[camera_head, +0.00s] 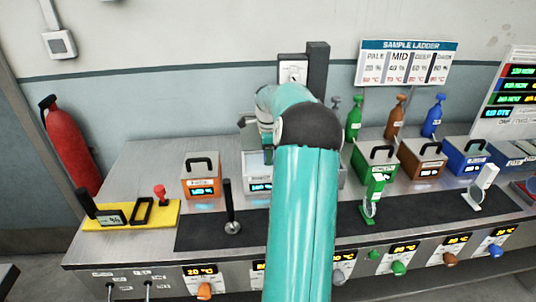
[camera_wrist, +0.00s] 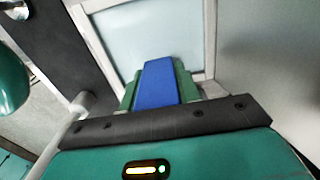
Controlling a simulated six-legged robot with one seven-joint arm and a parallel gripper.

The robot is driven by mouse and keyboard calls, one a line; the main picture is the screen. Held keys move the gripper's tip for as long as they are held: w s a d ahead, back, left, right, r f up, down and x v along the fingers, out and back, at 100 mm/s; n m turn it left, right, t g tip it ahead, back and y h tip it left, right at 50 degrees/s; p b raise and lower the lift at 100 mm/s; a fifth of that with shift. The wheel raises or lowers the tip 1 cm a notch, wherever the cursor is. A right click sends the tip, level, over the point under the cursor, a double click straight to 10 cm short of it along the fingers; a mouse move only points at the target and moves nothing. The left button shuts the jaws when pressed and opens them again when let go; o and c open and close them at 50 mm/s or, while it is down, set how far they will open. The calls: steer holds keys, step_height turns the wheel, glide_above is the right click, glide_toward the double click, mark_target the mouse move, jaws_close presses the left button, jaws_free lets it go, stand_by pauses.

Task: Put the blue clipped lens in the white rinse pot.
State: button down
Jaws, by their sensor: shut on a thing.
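The blue clipped lens shows in the wrist view as a blue block (camera_wrist: 157,86) between the green fingers of my gripper (camera_wrist: 158,78). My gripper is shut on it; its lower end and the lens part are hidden. Beyond it is a white-rimmed opening (camera_wrist: 211,38) with a pale surface inside, which looks like the white rinse pot. The block appears over this opening; I cannot tell its height. In the head view the pale pot (camera_head: 252,168) stands behind my teal arm, which hides most of it and the gripper.
An orange pot (camera_head: 201,182) stands to the left; green (camera_head: 376,158), brown (camera_head: 421,160) and blue (camera_head: 465,158) pots stand to the right. A green clip (camera_head: 374,190) and a white clip (camera_head: 485,178) stand on the dark mat (camera_head: 420,208). A yellow tray (camera_head: 166,216) lies at the left.

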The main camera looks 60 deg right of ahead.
steer(key=shift+f, duration=0.15)
steer(key=c, duration=1)
jaws_free()
step_height(320, 180, up, 12)
steer(key=shift+r, duration=0.25)
